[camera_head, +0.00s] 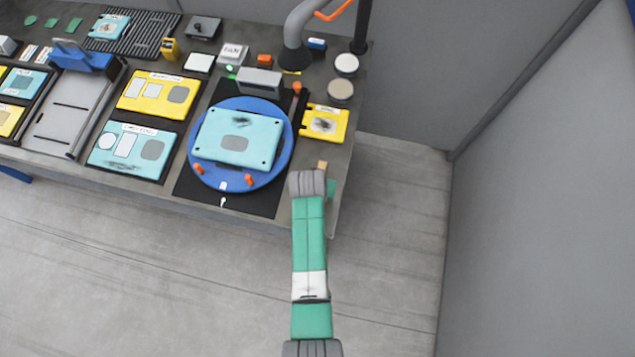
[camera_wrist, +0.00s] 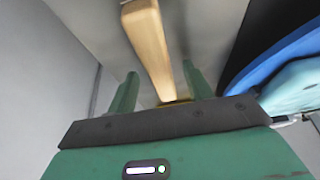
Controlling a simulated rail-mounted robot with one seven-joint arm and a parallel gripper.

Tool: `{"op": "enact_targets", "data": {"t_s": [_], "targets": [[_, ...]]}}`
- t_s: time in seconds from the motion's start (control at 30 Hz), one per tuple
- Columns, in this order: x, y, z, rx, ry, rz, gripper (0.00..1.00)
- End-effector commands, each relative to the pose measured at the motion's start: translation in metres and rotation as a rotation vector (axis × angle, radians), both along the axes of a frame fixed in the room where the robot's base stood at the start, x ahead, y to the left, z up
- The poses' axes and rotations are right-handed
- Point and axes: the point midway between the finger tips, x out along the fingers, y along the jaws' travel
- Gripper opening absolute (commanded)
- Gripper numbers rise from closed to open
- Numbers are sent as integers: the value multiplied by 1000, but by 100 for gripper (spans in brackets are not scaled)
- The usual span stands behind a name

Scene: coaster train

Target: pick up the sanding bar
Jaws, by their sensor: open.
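A tan bar, which looks like the sanding bar (camera_wrist: 150,42), runs lengthwise between my two green fingers in the wrist view. A gap shows on each side of it. My gripper (camera_wrist: 160,74) is open, and I cannot tell how far the fingertips reach down beside the bar. In the head view, a small tan end of the bar (camera_head: 322,165) shows just past my wrist at the right front of the bench. My gripper (camera_head: 327,184) is there too, mostly hidden by my own arm, with one green finger showing.
A blue round turntable (camera_head: 287,158) holding a light-blue plate (camera_head: 238,137) is close to the left. A yellow plate (camera_head: 325,124) lies just behind. Several trays and panels fill the bench's left side. Open floor (camera_head: 395,220) and a grey wall (camera_head: 545,180) are to the right.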

Motion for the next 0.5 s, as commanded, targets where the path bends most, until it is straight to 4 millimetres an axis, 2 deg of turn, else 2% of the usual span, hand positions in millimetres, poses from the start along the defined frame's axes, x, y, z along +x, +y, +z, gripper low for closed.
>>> {"op": "enact_targets", "data": {"t_s": [0.17, 0.27, 0.43, 0.5], "targets": [[0, 0, 0, 0, -1, 0, 51], [0, 0, 0, 0, -1, 0, 35], [0, 0, 0, 1, -1, 0, 2], [1, 0, 0, 0, -2, 0, 0]]}}
